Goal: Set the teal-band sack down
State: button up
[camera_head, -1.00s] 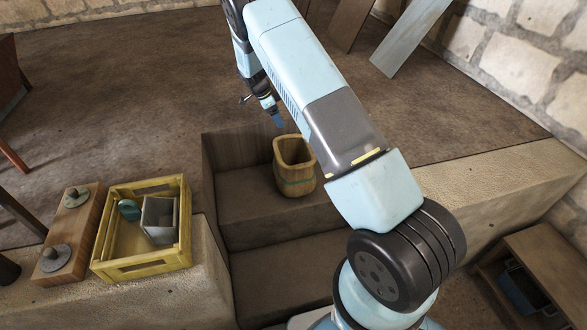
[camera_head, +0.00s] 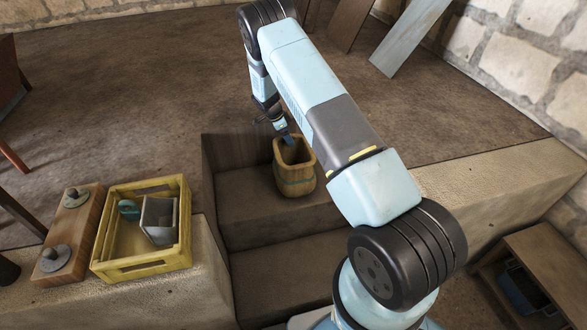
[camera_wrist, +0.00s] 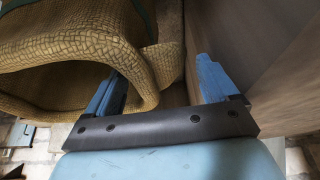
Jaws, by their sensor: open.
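The tan woven sack with a teal band (camera_head: 296,181) stands upright on the upper step, its mouth open. My gripper (camera_head: 286,138) is at the far rim of the sack in the head view. In the wrist view the sack (camera_wrist: 75,55) fills the upper left, with a bit of the dark green band at the top. My gripper (camera_wrist: 160,92) is open there. The left finger overlaps the sack's mouth, the right finger is outside it, and the rim lies between them. I cannot tell whether either finger touches the sack.
The lower step (camera_head: 280,280) is bare. A yellow crate (camera_head: 140,268) holding a grey box and a teal item stands at left, beside a wooden block (camera_head: 70,230) with metal discs. Planks lean at the back.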

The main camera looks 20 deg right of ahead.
jog(key=shift+x, duration=1.15)
jog(key=shift+c, duration=0.2)
grip_shut()
jog(key=shift+r, duration=0.1)
